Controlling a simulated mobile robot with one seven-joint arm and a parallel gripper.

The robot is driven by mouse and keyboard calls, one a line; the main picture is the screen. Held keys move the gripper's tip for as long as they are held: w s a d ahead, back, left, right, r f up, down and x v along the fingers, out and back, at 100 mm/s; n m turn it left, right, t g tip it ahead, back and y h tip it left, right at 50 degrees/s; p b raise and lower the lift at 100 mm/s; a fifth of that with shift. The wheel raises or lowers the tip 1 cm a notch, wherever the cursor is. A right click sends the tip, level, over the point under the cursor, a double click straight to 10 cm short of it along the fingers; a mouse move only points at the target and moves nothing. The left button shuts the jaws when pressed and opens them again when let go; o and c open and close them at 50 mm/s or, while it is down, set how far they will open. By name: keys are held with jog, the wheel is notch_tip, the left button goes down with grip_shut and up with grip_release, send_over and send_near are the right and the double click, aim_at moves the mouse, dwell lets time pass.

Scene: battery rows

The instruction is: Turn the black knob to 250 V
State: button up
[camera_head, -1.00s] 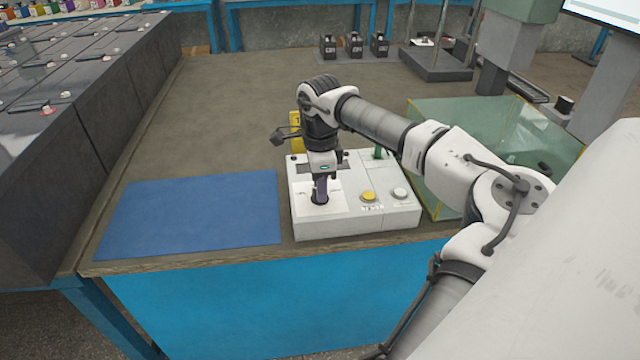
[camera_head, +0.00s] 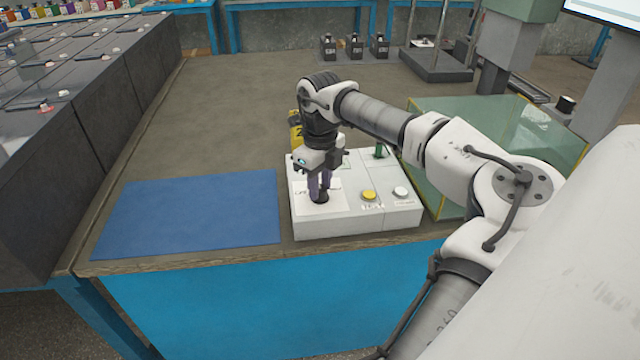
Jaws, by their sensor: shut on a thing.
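The black knob (camera_head: 320,197) sits on the front left of the white control box (camera_head: 345,224), on the bench. My gripper (camera_head: 320,190) points straight down from above, with its fingers shut on the knob. The fingers and wrist cover much of the knob and part of the markings around it. I cannot read the knob's setting. A yellow button (camera_head: 369,195) and a white button (camera_head: 400,193) are to the right of the knob on the same box.
A blue mat (camera_head: 190,212) lies left of the box. A glass tank (camera_head: 480,130) stands close on the right, under my arm. A yellow object (camera_head: 295,125) is behind my gripper. Dark battery blocks (camera_head: 95,105) line the left.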

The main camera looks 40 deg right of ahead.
aim_at(320, 188)
jog(key=shift+m, duration=0.9)
jog(key=o, duration=1)
jog(key=shift+c, duration=0.2)
jog(key=shift+r, duration=0.1)
notch_tip(320, 188, up, 14)
jog(key=p, duration=0.9)
jog(key=shift+p, duration=0.3)
